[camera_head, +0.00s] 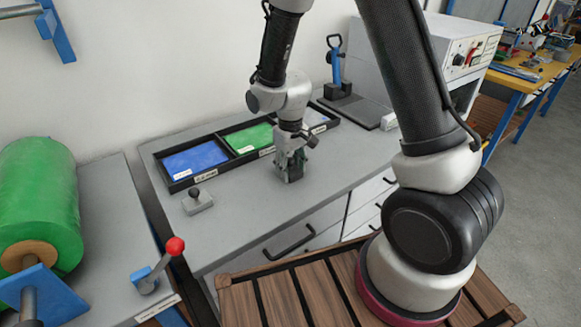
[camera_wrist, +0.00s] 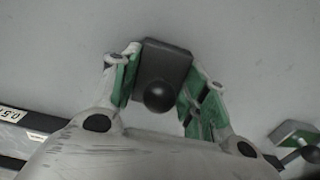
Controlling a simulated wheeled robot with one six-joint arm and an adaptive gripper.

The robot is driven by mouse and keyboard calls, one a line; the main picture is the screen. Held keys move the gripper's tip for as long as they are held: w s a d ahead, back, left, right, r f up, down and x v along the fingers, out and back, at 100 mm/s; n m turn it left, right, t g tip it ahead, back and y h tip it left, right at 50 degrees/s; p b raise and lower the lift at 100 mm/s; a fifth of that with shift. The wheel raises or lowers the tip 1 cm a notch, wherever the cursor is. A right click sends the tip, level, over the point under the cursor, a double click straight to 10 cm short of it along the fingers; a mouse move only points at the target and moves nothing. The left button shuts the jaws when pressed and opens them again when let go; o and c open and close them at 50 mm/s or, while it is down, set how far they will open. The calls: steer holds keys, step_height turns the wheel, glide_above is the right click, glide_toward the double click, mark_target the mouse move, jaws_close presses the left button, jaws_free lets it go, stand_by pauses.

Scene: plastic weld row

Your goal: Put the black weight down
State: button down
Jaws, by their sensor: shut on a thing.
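The black weight (camera_wrist: 166,60) is a dark block with a round knob, seen from above in the wrist view. My gripper (camera_wrist: 158,78) is shut on it, with a green-padded finger against either side. In the head view my gripper (camera_head: 290,174) points down over the grey bench, in front of the tray. There the weight is mostly hidden by the fingers. I cannot tell whether its underside touches the bench or hangs just above it.
A black tray (camera_head: 174,187) with blue, green and pale sheets lies along the wall. A grey weight with a black knob (camera_head: 198,203) stands on the bench (camera_head: 235,225) at left. A blue-handled tool (camera_head: 337,75) stands behind. Bench around my gripper is clear.

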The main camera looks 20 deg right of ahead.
steer(key=shift+f, duration=0.1)
steer(key=c, duration=0.8)
jaws_free()
steer(key=shift+o, duration=0.2)
